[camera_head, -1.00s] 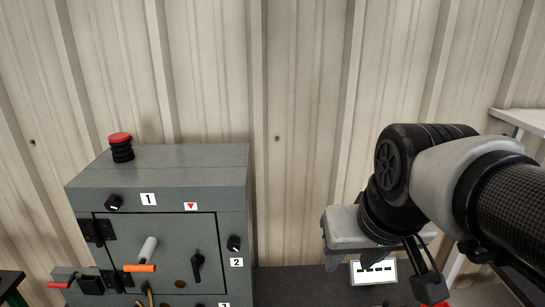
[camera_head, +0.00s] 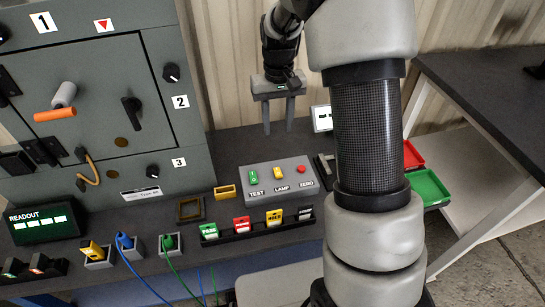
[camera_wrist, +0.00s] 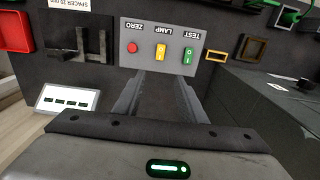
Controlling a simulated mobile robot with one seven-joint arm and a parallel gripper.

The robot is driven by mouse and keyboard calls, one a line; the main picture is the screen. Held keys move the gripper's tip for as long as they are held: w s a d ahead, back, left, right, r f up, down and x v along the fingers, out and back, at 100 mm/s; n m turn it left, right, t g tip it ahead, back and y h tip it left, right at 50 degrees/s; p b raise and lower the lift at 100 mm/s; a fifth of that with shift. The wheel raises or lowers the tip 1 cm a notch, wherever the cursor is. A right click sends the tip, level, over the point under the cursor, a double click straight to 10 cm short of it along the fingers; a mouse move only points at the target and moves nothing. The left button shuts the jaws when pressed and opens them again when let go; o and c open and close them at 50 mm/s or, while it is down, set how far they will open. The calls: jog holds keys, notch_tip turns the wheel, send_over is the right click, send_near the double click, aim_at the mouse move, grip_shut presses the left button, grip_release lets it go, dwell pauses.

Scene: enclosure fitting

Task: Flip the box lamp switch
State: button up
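A grey control box (camera_head: 258,186) stands on the dark bench with a green TEST switch (camera_head: 253,177), a yellow LAMP switch (camera_head: 279,172) and a red ZERO button (camera_head: 301,169). In the wrist view the box (camera_wrist: 174,28) appears upside down, with the LAMP switch (camera_wrist: 161,51) in the middle, roughly in line with the gap between my fingers. My gripper (camera_head: 279,128) points down above the bench, behind the control box, and is apart from it. Its two fingers are spread with nothing between them; they also show in the wrist view (camera_wrist: 160,90).
A large grey cabinet (camera_head: 97,90) with knobs and a handle stands at left, with a green readout (camera_head: 42,222) below. Coloured blocks in a dark rack (camera_head: 258,231) line the front. Red (camera_head: 413,155) and green trays (camera_head: 428,189) lie at right. A white display (camera_wrist: 67,99) is near my gripper.

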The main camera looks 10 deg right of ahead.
aim_at(277, 170)
notch_tip(277, 170, down, 18)
jog(key=b, duration=0.4)
jog(key=shift+r, duration=0.25)
grip_shut()
jog(key=t+b, duration=0.1)
jog(key=b, duration=0.1)
jog(key=t+b, duration=0.1)
jog(key=shift+s+f+t+b, duration=0.25)
jog(key=shift+s+t+b, duration=0.05)
jog(key=shift+s+b, duration=0.1)
jog(key=shift+s+r+t, duration=0.25)
jog(key=shift+r+t, duration=0.1)
jog(key=shift+t, duration=0.65)
grip_release()
